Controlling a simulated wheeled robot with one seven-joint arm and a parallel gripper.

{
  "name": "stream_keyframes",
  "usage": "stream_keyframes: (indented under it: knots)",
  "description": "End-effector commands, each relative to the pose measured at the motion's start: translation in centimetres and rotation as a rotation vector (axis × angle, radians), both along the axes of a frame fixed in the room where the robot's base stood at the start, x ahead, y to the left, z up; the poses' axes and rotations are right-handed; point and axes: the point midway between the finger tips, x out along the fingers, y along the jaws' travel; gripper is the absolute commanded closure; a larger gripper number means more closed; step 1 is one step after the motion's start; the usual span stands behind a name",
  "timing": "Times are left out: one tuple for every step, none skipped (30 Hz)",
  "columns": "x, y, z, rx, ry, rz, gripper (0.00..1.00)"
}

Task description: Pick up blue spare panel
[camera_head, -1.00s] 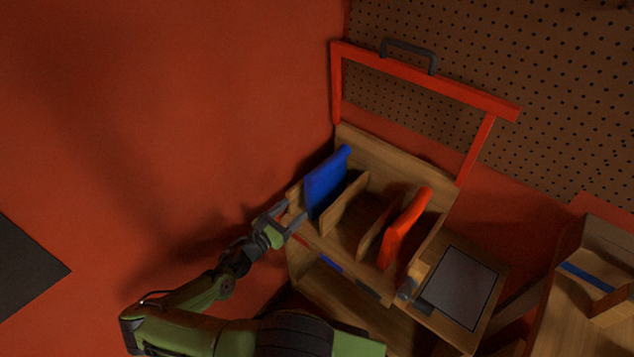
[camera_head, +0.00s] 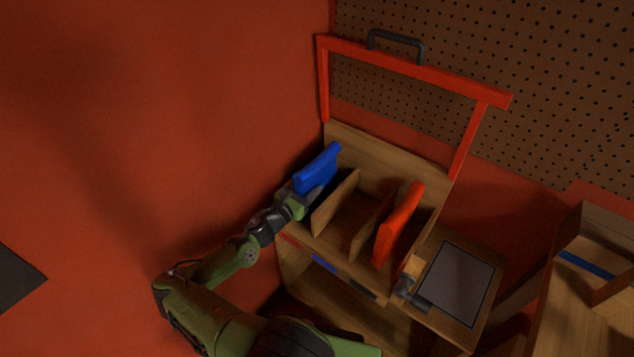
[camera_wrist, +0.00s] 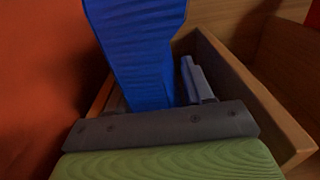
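The blue spare panel (camera_head: 318,168) stands upright in the leftmost slot of a wooden rack. My gripper (camera_head: 312,194) is at the front of that slot, with a grey finger in front of the panel's right face. In the wrist view the blue panel (camera_wrist: 140,50) rises straight ahead of the grey palm, close to it. One finger (camera_wrist: 193,80) shows to the right of the panel, with a narrow gap between them. The other finger is hidden, apparently behind the panel. The gripper looks open around the panel.
A red panel (camera_head: 399,222) stands in a slot to the right, past wooden dividers (camera_head: 336,203). A red frame (camera_head: 410,71) with a dark handle rises behind the rack. A grey plate (camera_head: 459,282) lies on the right. A red wall (camera_head: 150,120) is close on the left.

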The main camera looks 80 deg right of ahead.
Motion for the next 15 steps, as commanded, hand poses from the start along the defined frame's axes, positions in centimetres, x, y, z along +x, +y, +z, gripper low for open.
stream_keyframes:
  knots:
    - [0.01, 0.02, 0.01, 0.000, 0.000, 0.000, 0.57]
    - [0.01, 0.02, 0.01, 0.000, 0.000, 0.000, 0.62]
    - [0.01, 0.02, 0.01, 0.000, 0.000, 0.000, 0.68]
    - [0.01, 0.03, 0.01, 0.000, 0.000, 0.000, 0.72]
    - [0.01, 0.03, 0.01, 0.000, 0.000, 0.000, 0.77]
    - [0.01, 0.03, 0.01, 0.000, 0.000, 0.000, 0.83]
    - [0.00, 0.03, 0.01, 0.000, 0.000, -0.001, 0.88]
    - [0.00, 0.03, 0.01, 0.000, 0.000, -0.001, 0.92]
    - [0.00, 0.03, 0.01, 0.000, 0.000, -0.001, 0.98]
    - [0.00, 0.03, 0.01, 0.000, 0.000, -0.001, 1.00]
    - [0.00, 0.03, 0.01, 0.000, -0.001, -0.001, 1.00]
    - [0.01, 0.04, 0.01, 0.000, 0.000, -0.001, 1.00]
    - [0.01, 0.04, 0.01, 0.000, -0.001, -0.001, 1.00]
    - [0.01, 0.04, 0.01, 0.000, -0.001, -0.001, 1.00]
    - [0.01, 0.04, 0.00, 0.000, -0.001, -0.001, 1.00]
